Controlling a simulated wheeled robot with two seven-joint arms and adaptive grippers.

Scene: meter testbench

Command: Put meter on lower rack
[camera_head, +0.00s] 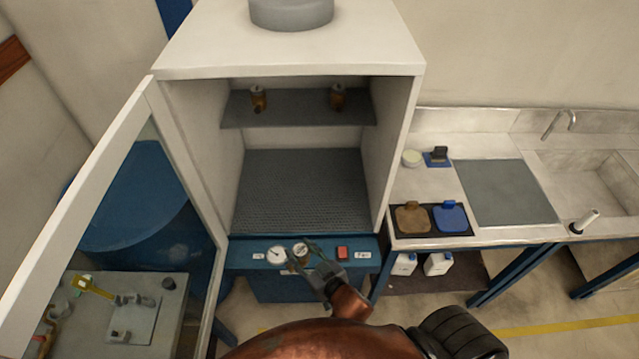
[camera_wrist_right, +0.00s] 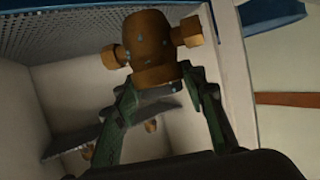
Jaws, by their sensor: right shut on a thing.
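My right gripper (camera_head: 312,260) is shut on a brass meter (camera_head: 298,263) with a white round dial, in front of the cabinet's blue front panel. In the right wrist view the meter's brass body (camera_wrist_right: 150,48), with two side ports, sits between the fingertips of the gripper (camera_wrist_right: 163,84). The open cabinet has a perforated lower rack (camera_head: 300,190), which is bare. The upper rack (camera_head: 290,108) carries two brass meters, one at left (camera_head: 258,98) and one at right (camera_head: 337,97). My left gripper is not in view.
A glass door (camera_head: 165,160) stands open at the cabinet's left. The front panel (camera_head: 240,258) has a white gauge (camera_head: 276,255) and a red button (camera_head: 342,253). At right, a counter (camera_head: 420,185) holds a tray with a brown and a blue item.

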